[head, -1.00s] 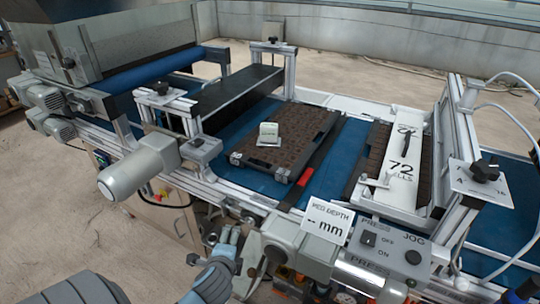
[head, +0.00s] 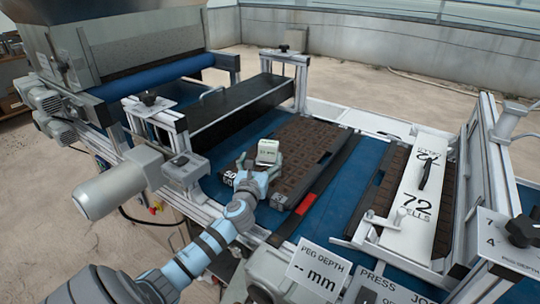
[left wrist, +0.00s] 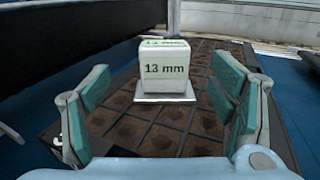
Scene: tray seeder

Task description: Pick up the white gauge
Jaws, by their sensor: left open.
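The white gauge (head: 268,150) is a small pale block on a flat base, standing upright on the dark seed tray (head: 323,136). In the left wrist view the gauge (left wrist: 165,72) reads "13 mm" on its front and top. My left gripper (head: 258,165) is open at the near side of the gauge. In the left wrist view its two green-padded fingers (left wrist: 162,92) stand either side of the line to the gauge, which sits ahead between them, apart from both pads. My right gripper is not in view.
The tray rests on a blue belt (head: 345,178). A black cross-bar housing (head: 240,108) stands left of the tray. A white "72 cells" plate (head: 416,198) lies to the right. A red-and-black strip (head: 305,205) runs beside the tray.

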